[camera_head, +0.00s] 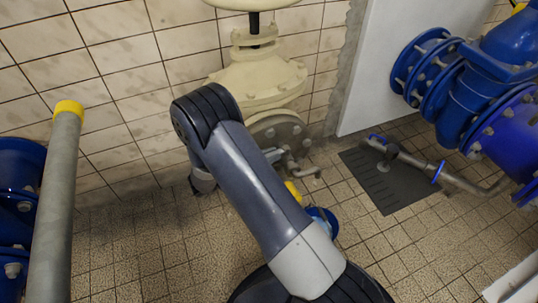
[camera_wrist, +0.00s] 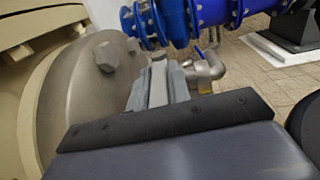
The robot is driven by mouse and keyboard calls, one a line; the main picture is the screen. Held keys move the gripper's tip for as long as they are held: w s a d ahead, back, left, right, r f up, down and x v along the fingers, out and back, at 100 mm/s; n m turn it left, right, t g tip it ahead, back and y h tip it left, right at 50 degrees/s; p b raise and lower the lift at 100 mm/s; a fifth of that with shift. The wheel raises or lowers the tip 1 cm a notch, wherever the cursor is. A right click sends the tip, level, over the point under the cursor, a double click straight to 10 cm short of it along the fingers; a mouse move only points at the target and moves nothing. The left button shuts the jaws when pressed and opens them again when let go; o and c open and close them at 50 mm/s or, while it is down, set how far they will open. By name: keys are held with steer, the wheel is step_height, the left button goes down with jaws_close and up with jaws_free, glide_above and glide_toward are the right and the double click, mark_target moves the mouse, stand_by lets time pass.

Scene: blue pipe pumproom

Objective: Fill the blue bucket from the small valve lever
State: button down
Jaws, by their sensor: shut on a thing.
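The small valve with its grey elbowed spout (camera_head: 299,169) sticks out low beside the cream flange; the spout also shows in the wrist view (camera_wrist: 207,70). My gripper (camera_wrist: 158,78) is close beside the flange, its fingers together at the spout. It appears shut on the small valve lever, which the fingers hide; in the head view my arm hides most of the gripper. The blue bucket (camera_head: 329,222) stands on the floor below the spout.
The large cream valve (camera_head: 262,80) stands against the tiled wall. Blue flanged pipes (camera_head: 455,100) are at right, above a dark floor plate (camera_head: 385,185) with a thin pipe and blue lever. A grey post with yellow cap (camera_head: 58,180) is at left.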

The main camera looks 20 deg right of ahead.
stand_by(0.3)
steer(key=c, duration=1.3)
jaws_free()
steer(key=a, duration=0.3)
steer(key=s+a+p, duration=0.1)
steer(key=a, duration=0.3)
steer(key=a+p, duration=0.1)
steer(key=a, duration=0.2)
steer(key=shift+s+a, duration=0.35)
steer(key=shift+s, duration=0.05)
steer(key=shift+c, duration=0.3)
